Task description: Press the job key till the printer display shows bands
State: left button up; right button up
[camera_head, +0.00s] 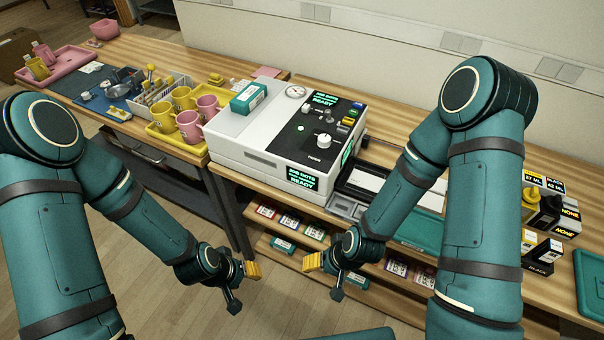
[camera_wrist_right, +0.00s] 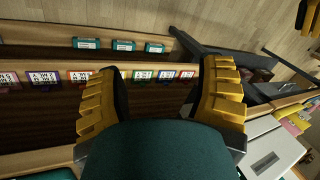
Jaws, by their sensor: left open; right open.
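The white printer (camera_head: 238,134) stands on the wooden bench in the head view. Its front display (camera_head: 302,178) reads JOB DOTS and READY in green; a top display (camera_head: 325,98) shows the same kind of text. Several coloured keys (camera_head: 349,114) sit on the dark top panel near a white knob (camera_head: 323,141); which one is the job key I cannot tell. My left gripper (camera_head: 252,270) and right gripper (camera_head: 312,262) are open and empty, in front of the bench, lower than the printer and apart from it. The right gripper's spread yellow fingers show in the wrist view (camera_wrist_right: 160,95).
A yellow tray (camera_head: 160,137) with pink and yellow mugs stands left of the printer. A teal box (camera_head: 249,98) lies on the printer. Ink bottles (camera_head: 545,212) stand at the right. Shelves with small boxes (camera_head: 288,224) lie below the bench.

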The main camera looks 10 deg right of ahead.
jog(key=shift+o, duration=0.2)
dwell(0.3)
grip_shut()
dwell(1.0)
